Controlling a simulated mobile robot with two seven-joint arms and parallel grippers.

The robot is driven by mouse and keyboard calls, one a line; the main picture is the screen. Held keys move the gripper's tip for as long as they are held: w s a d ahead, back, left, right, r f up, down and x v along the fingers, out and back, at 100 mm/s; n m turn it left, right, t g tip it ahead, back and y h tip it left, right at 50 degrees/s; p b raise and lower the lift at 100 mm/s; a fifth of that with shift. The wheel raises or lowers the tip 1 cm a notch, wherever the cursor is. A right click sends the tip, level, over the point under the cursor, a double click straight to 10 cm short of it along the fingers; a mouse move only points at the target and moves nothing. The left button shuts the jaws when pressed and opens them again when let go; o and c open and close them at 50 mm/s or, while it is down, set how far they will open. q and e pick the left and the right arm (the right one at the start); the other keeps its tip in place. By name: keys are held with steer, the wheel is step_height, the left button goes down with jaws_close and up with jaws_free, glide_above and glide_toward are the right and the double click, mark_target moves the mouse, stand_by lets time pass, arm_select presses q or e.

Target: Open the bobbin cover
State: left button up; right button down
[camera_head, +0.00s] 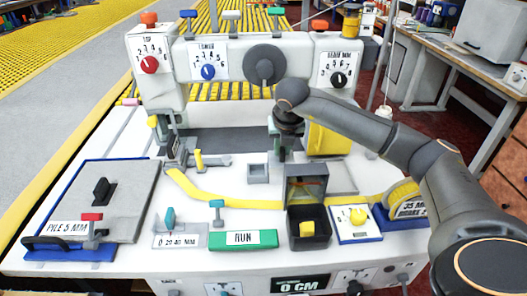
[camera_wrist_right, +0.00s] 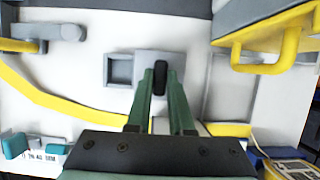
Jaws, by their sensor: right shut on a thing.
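The bobbin cover (camera_wrist_right: 180,62) is a small grey plate with a black knob (camera_wrist_right: 160,78), seen in the right wrist view. My right gripper (camera_wrist_right: 160,88) has its two green fingers closed around the knob. Just left of the plate, a square grey recess (camera_wrist_right: 121,70) lies uncovered, and I see no bobbin in it. The recess also shows in the head view (camera_head: 258,173), in front of my right gripper (camera_head: 281,152). The cover itself is mostly hidden there by the gripper. My left gripper is not in view.
A yellow guard (camera_head: 330,140) with a handle stands close right of my right gripper. Yellow binding tape (camera_head: 225,199) crosses the table in front. A dark open box (camera_head: 306,213) and green RUN plate (camera_head: 243,239) are nearer. The machine head (camera_head: 230,60) stands behind.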

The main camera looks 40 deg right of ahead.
steer(key=shift+s+d, duration=0.5)
steer(key=shift+d, duration=0.4)
steer(key=c, duration=0.8)
jaws_free()
steer(key=v, duration=1.2)
steer(key=shift+r+p, duration=0.3)
steer(key=shift+s, duration=0.15)
